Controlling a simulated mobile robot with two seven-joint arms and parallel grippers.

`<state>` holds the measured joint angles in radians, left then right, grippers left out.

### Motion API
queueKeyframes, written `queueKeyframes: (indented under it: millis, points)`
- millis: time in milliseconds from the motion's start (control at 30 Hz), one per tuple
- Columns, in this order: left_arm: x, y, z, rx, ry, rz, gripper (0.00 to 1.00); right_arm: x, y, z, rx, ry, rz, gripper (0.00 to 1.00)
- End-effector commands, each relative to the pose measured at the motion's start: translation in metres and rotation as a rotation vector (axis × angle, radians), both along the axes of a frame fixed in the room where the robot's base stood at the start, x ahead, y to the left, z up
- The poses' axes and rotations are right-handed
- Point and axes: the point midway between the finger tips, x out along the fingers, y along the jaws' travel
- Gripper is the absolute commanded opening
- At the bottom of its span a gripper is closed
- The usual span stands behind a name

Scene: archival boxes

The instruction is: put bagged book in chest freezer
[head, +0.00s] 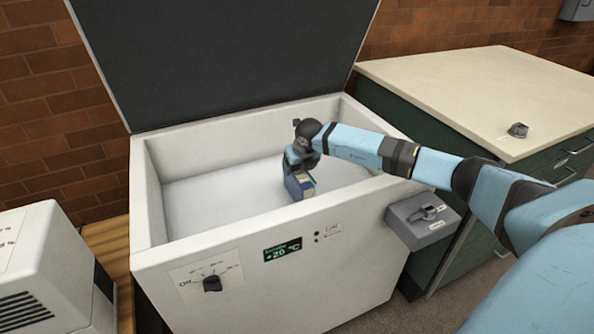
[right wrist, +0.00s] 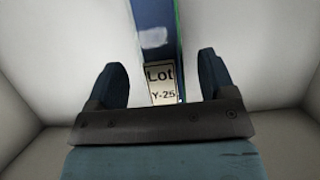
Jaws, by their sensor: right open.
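The chest freezer (head: 150,200) stands with its dark lid (head: 220,60) raised. The bagged book (head: 299,187) is inside it, a narrow blue block near the front wall. In the right wrist view the book (right wrist: 154,40) shows its blue side and a pale label reading "Lot Y-25". My right gripper (head: 300,160) reaches down into the freezer over the book. In the right wrist view its fingers (right wrist: 162,80) are apart, with a gap on each side of the book. Whether the book touches the freezer floor is hard to tell. My left gripper is not in view.
The freezer front has a dial (head: 212,283) near "Off", a display (head: 283,249) reading +20 °C and a grey latch box (head: 422,215). A green cabinet (head: 440,130) with a pale top stands right. A white appliance (head: 50,270) stands left. The freezer's left floor is clear.

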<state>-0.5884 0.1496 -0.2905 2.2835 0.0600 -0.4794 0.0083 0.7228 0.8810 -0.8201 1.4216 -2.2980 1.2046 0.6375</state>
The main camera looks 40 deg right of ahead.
Motion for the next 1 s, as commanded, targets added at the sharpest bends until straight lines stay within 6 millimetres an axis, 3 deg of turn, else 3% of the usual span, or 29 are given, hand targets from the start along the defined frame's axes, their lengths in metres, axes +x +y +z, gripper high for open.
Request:
queueKeyframes:
  millis: [33, 167, 367, 1000]
  points:
    - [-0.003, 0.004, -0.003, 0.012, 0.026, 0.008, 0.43, -0.004, 0.001, 0.014, -0.001, -0.002, 0.002, 0.76]
    - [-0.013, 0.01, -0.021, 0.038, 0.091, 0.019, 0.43, -0.014, 0.003, 0.037, -0.001, -0.001, 0.002, 0.76]
    - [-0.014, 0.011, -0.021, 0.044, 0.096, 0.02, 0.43, -0.024, 0.006, 0.06, 0.0, -0.001, 0.002, 0.76]
    - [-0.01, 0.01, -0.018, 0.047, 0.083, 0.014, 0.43, -0.026, 0.006, 0.065, 0.0, 0.001, 0.001, 0.76]
